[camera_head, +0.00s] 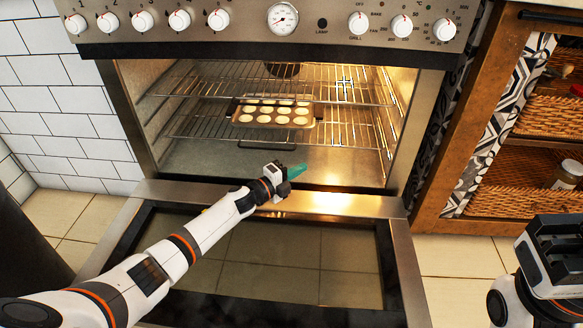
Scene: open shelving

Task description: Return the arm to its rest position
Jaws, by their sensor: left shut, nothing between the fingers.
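My left arm reaches in from the lower left over the lowered oven door (405,265). My left gripper (297,171) is shut and empty, with teal fingertips pointing right at the oven's mouth, above the door's inner edge. A dark muffin tray (235,121) with several pale round cakes or batter portions sits on a wire rack inside the lit oven, behind and above the gripper and apart from it. Part of my right arm shows at the lower right edge; its gripper fingers do not show.
The oven's control panel (240,20) with knobs and a dial is above. Wire racks (350,95) fill the oven's upper part. Right of it stands a wooden shelf unit (452,165) with wicker baskets (535,165) and a jar (568,175). A white tiled wall (55,95) is left.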

